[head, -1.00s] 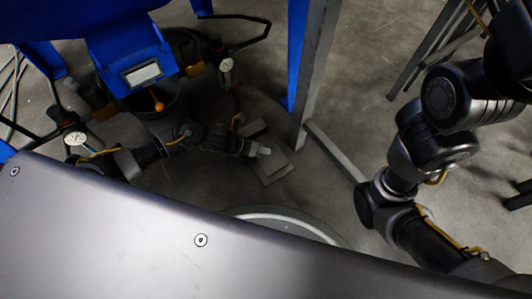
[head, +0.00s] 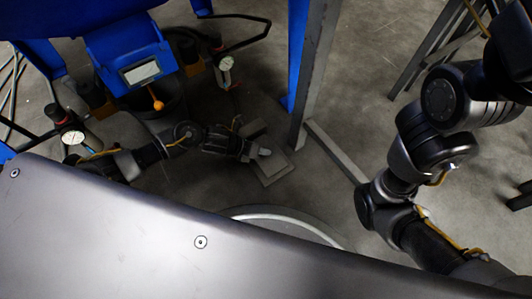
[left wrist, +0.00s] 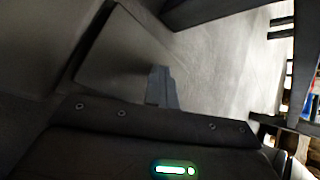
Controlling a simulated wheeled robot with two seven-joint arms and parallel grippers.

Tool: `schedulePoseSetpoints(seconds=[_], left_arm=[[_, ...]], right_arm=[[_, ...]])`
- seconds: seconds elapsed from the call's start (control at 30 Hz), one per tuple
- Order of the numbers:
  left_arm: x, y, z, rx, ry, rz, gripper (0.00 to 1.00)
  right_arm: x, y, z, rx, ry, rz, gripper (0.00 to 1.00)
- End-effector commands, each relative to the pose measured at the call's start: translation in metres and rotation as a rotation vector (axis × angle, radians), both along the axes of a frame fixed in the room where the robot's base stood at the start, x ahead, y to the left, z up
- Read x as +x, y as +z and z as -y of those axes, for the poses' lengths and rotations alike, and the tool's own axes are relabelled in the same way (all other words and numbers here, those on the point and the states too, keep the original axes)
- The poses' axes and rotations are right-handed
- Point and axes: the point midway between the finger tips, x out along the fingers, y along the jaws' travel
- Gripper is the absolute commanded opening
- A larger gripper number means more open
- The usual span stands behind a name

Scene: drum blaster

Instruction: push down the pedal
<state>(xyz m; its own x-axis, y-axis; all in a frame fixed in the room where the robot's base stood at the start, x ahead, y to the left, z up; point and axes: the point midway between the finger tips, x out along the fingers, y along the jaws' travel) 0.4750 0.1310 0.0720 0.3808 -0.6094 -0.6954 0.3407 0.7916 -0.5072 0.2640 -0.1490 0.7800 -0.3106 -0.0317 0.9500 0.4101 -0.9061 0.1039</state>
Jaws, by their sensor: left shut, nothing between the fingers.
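The pedal is a flat grey plate (head: 274,173) on the floor, right of centre in the head view, with a darker block at its back edge. My left gripper (head: 264,152) is over the pedal's upper part with its fingers shut and empty. In the left wrist view the closed grey fingers (left wrist: 160,86) point at the pedal plate (left wrist: 115,50), which fills the upper left. I cannot tell whether the fingertips touch it. My right arm shows at the right of the head view, but its gripper is out of frame.
A blue machine (head: 135,55) with gauges (head: 73,138) and a hose stands at the upper left. A grey and blue post (head: 310,75) with a floor bar (head: 335,150) rises just right of the pedal. Open concrete floor lies around the pedal.

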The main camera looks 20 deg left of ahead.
Motion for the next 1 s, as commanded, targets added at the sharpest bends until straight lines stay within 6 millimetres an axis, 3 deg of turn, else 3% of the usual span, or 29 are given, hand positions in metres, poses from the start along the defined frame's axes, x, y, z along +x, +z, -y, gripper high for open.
schedulePoseSetpoints(seconds=[0.53,1.0], left_arm=[[-0.0022,-0.0109,0.0001,0.003,-0.001,-0.006,0.0],[-0.0035,-0.0048,-0.0006,0.006,-0.001,-0.008,0.0]], right_arm=[[0.0,-0.0071,0.0,0.0,0.0,0.0,0.34],[-0.0001,-0.0003,0.0001,0.0,0.0,0.001,0.34]])
